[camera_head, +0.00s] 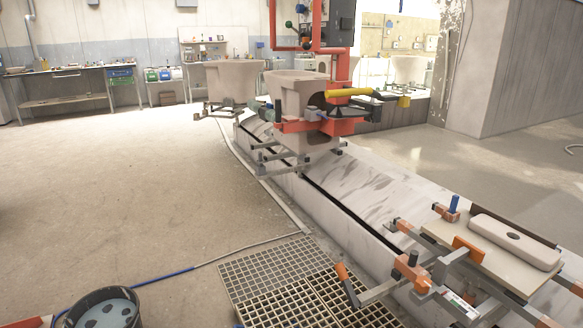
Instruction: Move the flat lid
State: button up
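The flat lid (535,251) is a pale, long piece with rounded ends and a small dark oval in its top, at the lower right. It lies flat on a beige board (483,262). The board sits on a metal carrier frame (440,272) with orange clamps and a blue-handled clamp around it. An orange block (469,248) stands at the board's near left side, close to the lid. A dark strip lies along the far side. My gripper is not in view, and nothing touches the lid from above.
A pale raised track (375,195) runs from the carrier back to another carrier holding a large ceramic piece (301,95). Floor grates (270,272), a blue hose (168,275) and a dark bucket (105,309) lie at the front. The left floor is open.

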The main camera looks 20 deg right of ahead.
aim_at(533, 253)
jog(key=z, duration=1.95)
